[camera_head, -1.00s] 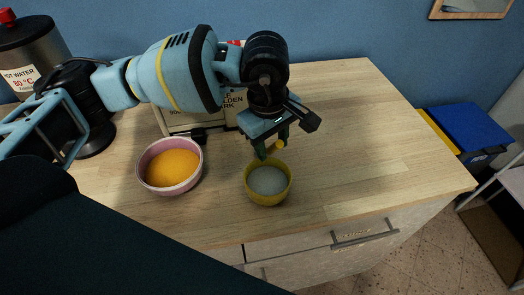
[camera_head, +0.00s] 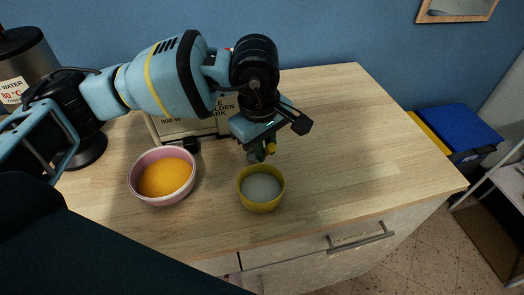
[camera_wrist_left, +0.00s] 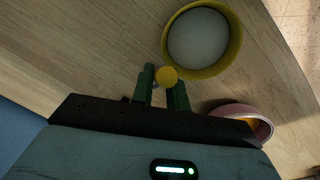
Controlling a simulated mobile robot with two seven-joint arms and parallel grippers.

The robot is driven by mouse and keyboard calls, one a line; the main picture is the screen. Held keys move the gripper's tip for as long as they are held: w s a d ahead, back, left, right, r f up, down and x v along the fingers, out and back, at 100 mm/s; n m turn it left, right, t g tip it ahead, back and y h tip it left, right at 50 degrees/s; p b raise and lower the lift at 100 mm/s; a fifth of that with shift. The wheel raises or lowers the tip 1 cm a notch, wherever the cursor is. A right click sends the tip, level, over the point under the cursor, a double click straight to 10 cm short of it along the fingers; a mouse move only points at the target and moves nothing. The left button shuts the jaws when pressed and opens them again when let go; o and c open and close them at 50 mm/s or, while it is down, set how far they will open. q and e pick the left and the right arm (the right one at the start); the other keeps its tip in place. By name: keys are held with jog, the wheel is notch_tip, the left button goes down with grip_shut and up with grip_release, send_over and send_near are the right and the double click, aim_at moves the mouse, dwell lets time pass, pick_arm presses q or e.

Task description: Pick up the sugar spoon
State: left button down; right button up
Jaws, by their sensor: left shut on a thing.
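The sugar spoon (camera_wrist_left: 166,75) shows in the left wrist view as a round yellow end between my left gripper's green fingers; the rest of it is hidden. My left gripper (camera_head: 262,154) is shut on it, just behind the yellow bowl (camera_head: 261,203). In the head view the spoon's yellow end (camera_head: 271,148) shows at the fingers. The yellow bowl holds white sugar (camera_head: 261,187) and also shows in the left wrist view (camera_wrist_left: 233,57). I cannot tell how far the spoon's lower end is from the table. My right gripper is not in view.
A pink bowl (camera_head: 155,201) with orange contents stands left of the yellow bowl. A box (camera_head: 208,124) and a hot water urn (camera_head: 25,67) stand behind. The wooden counter (camera_head: 370,150) is clear on the right. A drawer handle (camera_head: 360,238) juts out below its front edge.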

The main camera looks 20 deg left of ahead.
pick_arm(q)
notch_tip(320, 180, up, 8)
jog(key=shift+r, duration=0.55)
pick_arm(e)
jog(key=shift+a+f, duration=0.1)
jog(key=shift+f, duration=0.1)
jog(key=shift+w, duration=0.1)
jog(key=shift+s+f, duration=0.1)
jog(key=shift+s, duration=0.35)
